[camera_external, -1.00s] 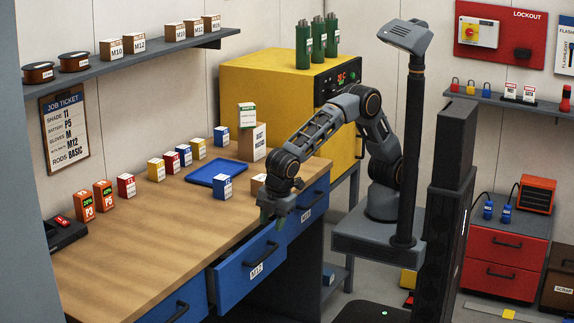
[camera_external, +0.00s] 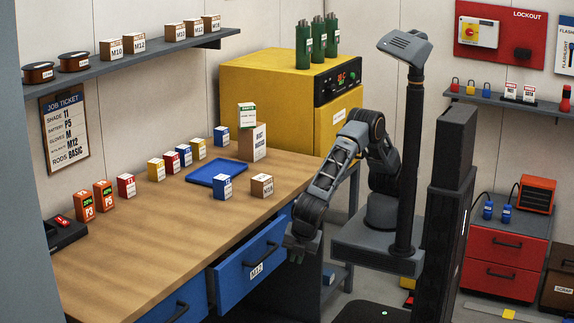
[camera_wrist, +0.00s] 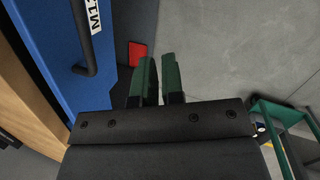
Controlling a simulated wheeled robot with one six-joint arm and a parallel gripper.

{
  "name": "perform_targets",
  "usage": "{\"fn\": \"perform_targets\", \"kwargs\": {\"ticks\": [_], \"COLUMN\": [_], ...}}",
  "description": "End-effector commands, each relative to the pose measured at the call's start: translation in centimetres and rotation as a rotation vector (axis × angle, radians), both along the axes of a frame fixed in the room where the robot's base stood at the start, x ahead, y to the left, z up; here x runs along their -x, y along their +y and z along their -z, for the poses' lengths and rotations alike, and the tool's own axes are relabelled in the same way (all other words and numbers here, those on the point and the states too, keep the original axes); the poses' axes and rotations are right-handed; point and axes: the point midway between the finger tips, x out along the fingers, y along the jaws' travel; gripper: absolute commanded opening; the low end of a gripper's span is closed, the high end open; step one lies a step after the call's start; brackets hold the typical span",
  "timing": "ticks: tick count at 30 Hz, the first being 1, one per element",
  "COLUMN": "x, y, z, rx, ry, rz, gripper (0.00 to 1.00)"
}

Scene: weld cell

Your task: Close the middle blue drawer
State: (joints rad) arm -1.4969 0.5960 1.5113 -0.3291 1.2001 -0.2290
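The middle blue drawer (camera_external: 248,262), labelled M12, stands pulled out from the workbench, its dark bar handle facing the aisle. Its blue front, handle (camera_wrist: 84,40) and part of the label fill the left of the wrist view (camera_wrist: 45,50). My gripper (camera_external: 297,252) points down beside the drawer's right end, in front of the bench; I cannot tell how close it is. In the wrist view, its green fingers (camera_wrist: 158,72) are drawn nearly together, with only a narrow gap and nothing held. They are apart from the handle.
Another blue drawer (camera_external: 178,304) is at the lower left of the workbench (camera_external: 130,240). A blue tray (camera_external: 215,173) and several small boxes stand on the benchtop. A yellow cabinet (camera_external: 265,95) stands behind.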

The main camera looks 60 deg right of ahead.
Motion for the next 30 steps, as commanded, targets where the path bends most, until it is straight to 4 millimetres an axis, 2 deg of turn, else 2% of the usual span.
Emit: {"fn": "perform_targets", "kwargs": {"ticks": [1, 3, 7, 11, 18, 23, 30], "x": [2.0, 2.7, 3.0, 2.8, 2.0, 0.9, -3.4], "y": [-0.8, -1.5, -1.8, -0.8, 0.9, 0.9, 0.8], "z": [6.1, 9.3, 12.0, 11.8, 8.3, 7.6, 7.6], "rx": [0.143, 0.305, 0.558, 0.743, 0.919, 0.966, 0.967], "ry": [-0.097, -0.245, -0.515, -0.747, -0.984, -1.000, -0.994], "rz": [-0.151, -0.333, -0.613, -0.790, -0.887, -0.893, -0.892], "gripper": [0.04, 0.00, 0.00, 0.00, 0.00, 0.00, 0.00]}}
